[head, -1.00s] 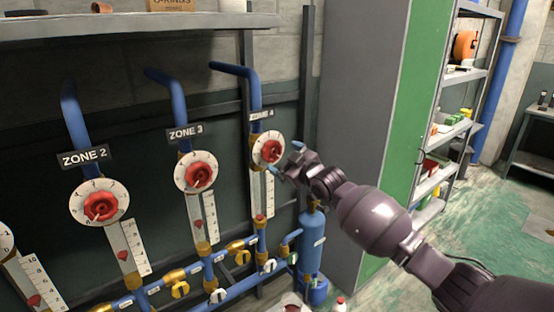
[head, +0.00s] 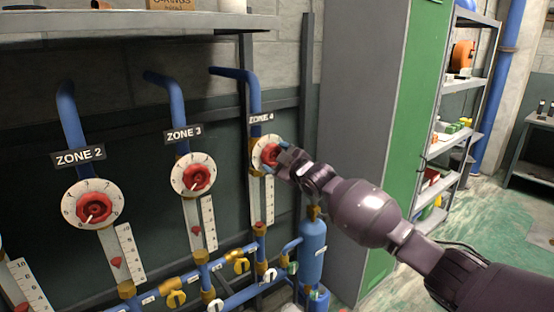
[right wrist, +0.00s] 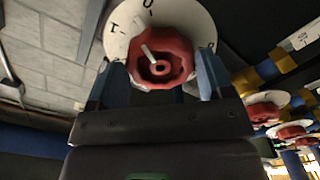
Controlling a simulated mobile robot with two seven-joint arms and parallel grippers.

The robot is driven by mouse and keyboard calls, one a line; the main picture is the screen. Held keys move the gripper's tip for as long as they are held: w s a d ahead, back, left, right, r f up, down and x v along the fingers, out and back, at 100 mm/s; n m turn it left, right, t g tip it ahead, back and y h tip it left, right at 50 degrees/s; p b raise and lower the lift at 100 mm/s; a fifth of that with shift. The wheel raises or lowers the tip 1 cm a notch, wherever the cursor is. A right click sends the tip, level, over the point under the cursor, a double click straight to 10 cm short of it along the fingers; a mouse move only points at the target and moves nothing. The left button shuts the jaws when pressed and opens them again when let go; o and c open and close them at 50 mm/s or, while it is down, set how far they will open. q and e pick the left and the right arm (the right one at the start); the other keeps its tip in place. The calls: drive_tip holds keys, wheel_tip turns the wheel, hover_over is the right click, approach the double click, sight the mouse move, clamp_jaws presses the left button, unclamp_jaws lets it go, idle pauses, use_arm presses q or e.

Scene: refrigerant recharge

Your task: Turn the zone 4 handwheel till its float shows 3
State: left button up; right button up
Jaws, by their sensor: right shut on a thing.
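The zone 4 handwheel (head: 270,154) is a red knob with a pale pointer on a white numbered dial, below the ZONE 4 sign (head: 261,118). My right gripper (head: 284,158) is at the wheel, partly covering the dial's right side. In the right wrist view the red handwheel (right wrist: 162,62) sits between the two blue-grey fingers, and the gripper is shut on it. The zone 4 float tube (head: 263,195) hangs below the dial; a small red mark shows near its bottom, its reading too small to tell. My left gripper is out of view.
The zone 3 handwheel (head: 196,178) and zone 2 handwheel (head: 95,207) stand to the left with their own float tubes. A blue cylinder (head: 312,250) stands below right. A grey and green cabinet (head: 360,110) is close on the right. A shelf (head: 140,25) runs above.

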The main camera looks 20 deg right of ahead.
drive_tip(key=shift+r+n, duration=0.15)
drive_tip(key=shift+n, duration=0.75)
drive_tip(key=n, duration=0.3)
drive_tip(key=shift+r+p, duration=0.1)
drive_tip(key=shift+p, duration=0.2)
drive_tip(key=shift+n, duration=0.9)
